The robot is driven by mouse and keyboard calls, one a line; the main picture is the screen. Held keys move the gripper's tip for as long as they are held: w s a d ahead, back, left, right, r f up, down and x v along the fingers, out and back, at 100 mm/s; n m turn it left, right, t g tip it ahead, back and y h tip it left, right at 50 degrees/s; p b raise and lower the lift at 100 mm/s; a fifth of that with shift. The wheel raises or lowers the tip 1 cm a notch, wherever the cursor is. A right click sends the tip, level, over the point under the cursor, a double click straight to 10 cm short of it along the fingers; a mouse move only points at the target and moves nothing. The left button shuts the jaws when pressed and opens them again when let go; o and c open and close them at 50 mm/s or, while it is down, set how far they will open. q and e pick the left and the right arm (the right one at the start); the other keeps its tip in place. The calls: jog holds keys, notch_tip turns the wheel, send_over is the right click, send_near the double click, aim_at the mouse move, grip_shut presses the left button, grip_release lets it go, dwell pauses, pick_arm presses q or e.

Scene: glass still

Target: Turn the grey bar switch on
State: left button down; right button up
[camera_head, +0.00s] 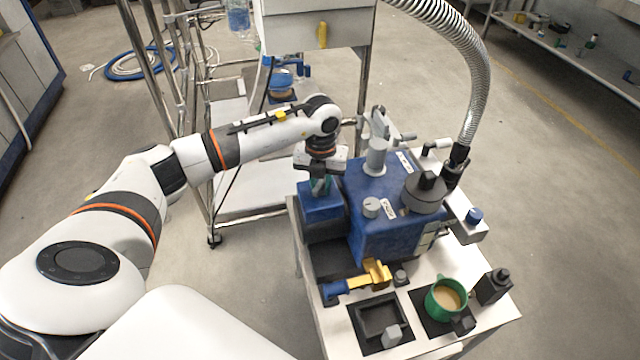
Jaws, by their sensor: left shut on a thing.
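A blue machine (388,228) stands on a white-topped cart. A large dark grey round knob with a raised bar across it (427,188) sits on its top right and looks like the grey bar switch. A smaller light grey knob (371,207) sits on its top front, beside a white label. My left gripper (320,184) points down at the left of the machine, over a blue box (321,203). It is shut on a small greenish thing, mostly hidden by the fingers. It is apart from both knobs. My right gripper is not in view.
A ribbed metal hose (477,90) rises from the machine's right side. A yellow and blue handle (357,281), a green cup (445,299) of tan liquid and a black square tray (381,320) are on the cart's front. A metal frame stands behind my left arm.

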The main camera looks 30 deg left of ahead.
pick_arm(q)
jog(key=shift+m, duration=0.5)
jog(key=shift+f, duration=0.1)
jog(key=shift+m+b, duration=0.35)
jog(key=shift+m, duration=0.25)
jog(key=m+b, duration=0.1)
jog(key=m, duration=0.2)
jog(key=shift+f, duration=0.15)
jog(key=m+b, duration=0.1)
jog(key=m, duration=0.3)
jog(key=shift+s, duration=0.1)
jog(key=c, duration=1.4)
grip_release()
jog(key=shift+o, duration=0.2)
